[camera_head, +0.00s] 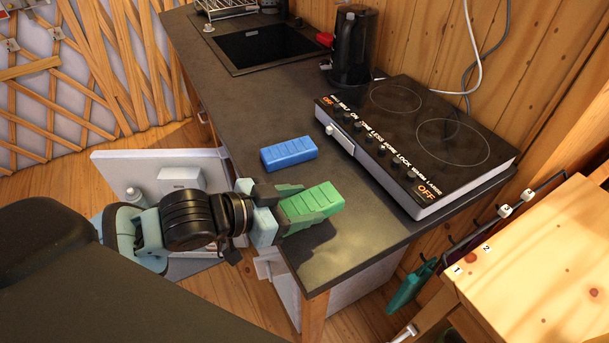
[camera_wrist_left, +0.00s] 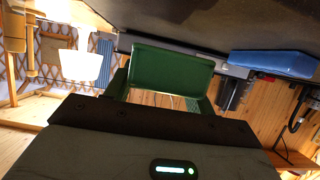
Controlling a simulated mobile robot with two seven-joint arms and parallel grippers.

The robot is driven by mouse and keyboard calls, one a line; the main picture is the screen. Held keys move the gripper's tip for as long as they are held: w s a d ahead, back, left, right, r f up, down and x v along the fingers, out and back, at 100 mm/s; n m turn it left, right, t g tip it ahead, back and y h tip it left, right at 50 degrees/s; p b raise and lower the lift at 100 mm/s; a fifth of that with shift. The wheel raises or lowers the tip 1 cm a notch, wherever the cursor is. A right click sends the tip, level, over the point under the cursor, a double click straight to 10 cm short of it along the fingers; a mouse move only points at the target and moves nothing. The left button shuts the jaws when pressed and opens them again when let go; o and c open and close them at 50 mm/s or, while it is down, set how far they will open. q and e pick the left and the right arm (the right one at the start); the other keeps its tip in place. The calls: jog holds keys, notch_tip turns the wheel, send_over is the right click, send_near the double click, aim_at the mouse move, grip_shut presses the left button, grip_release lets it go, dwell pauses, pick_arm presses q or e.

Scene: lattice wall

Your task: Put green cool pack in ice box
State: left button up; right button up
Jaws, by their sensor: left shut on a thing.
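The green cool pack (camera_head: 318,199) is held in my left gripper (camera_head: 296,207), whose fingers are shut on it. In the head view it is over the near left part of the dark counter, apparently a little above it. In the left wrist view the green cool pack (camera_wrist_left: 172,72) fills the upper middle, in front of the gripper body. A blue cool pack (camera_head: 288,153) lies on the counter just beyond; it also shows in the left wrist view (camera_wrist_left: 272,64). I cannot make out an ice box for certain. My right gripper is not in view.
A black hob (camera_head: 418,150) stands right of the packs, with a black kettle (camera_head: 353,48) and a sink (camera_head: 262,48) farther back. An open white door (camera_head: 205,165) juts out below the counter's left edge. A wooden table (camera_head: 540,250) is at the right.

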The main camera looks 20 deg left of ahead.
pick_arm(q)
jog(key=w+a, duration=0.1)
jog(key=w, duration=0.2)
jog(key=w+a, duration=0.1)
jog(key=w, duration=0.3)
jog(key=w+a, duration=0.2)
jog(key=w, duration=0.1)
jog(key=shift+w+f, duration=0.15)
jog(key=shift+f, duration=0.15)
jog(key=shift+w+f, duration=0.1)
jog(key=shift+f, duration=1.65)
jog(key=shift+f+b, duration=0.2)
jog(key=shift+b, duration=0.1)
jog(key=o, duration=1.2)
jog(key=shift+r, duration=0.25)
jog(key=shift+s+a, duration=0.3)
jog(key=v, duration=1.1)
jog(key=shift+p, duration=0.4)
